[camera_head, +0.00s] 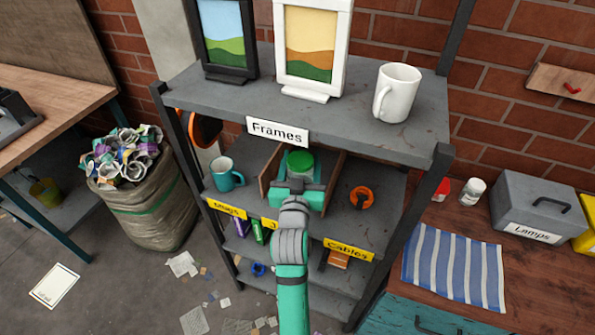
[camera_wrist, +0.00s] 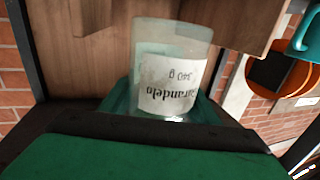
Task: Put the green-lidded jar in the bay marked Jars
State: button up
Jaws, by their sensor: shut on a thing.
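The green-lidded jar (camera_head: 300,162) is in the wooden-walled middle bay (camera_head: 335,176) of the shelf below the top board. Its clear body and white label (camera_wrist: 168,82) show close up in the wrist view, upside down in the picture. My gripper (camera_head: 299,183) is shut on the jar, reaching in from the front. I cannot tell whether the jar's base touches the shelf. The yellow tag (camera_head: 269,225) in front of this bay is mostly hidden by my arm; only a "J" shows.
A teal mug (camera_head: 226,174) stands left of the bay, and an orange object (camera_head: 361,197) lies to its right. Wooden dividers flank the jar closely. The top shelf board (camera_head: 330,112) overhangs, carrying two frames and a white mug (camera_head: 397,93).

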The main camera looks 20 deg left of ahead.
jog(key=shift+w+a+f, duration=0.35)
jog(key=shift+w+f, duration=0.2)
jog(key=shift+f, duration=0.75)
jog(key=shift+w+a+f, duration=0.4)
jog(key=shift+w+f, duration=0.1)
jog(key=shift+f, duration=0.75)
jog(key=shift+w+a+f, duration=0.35)
jog(key=shift+w+f, duration=0.2)
jog(key=shift+f, duration=0.75)
jog(key=shift+f, duration=0.15)
jog(key=o, duration=1.2)
jog(key=shift+s, duration=0.1)
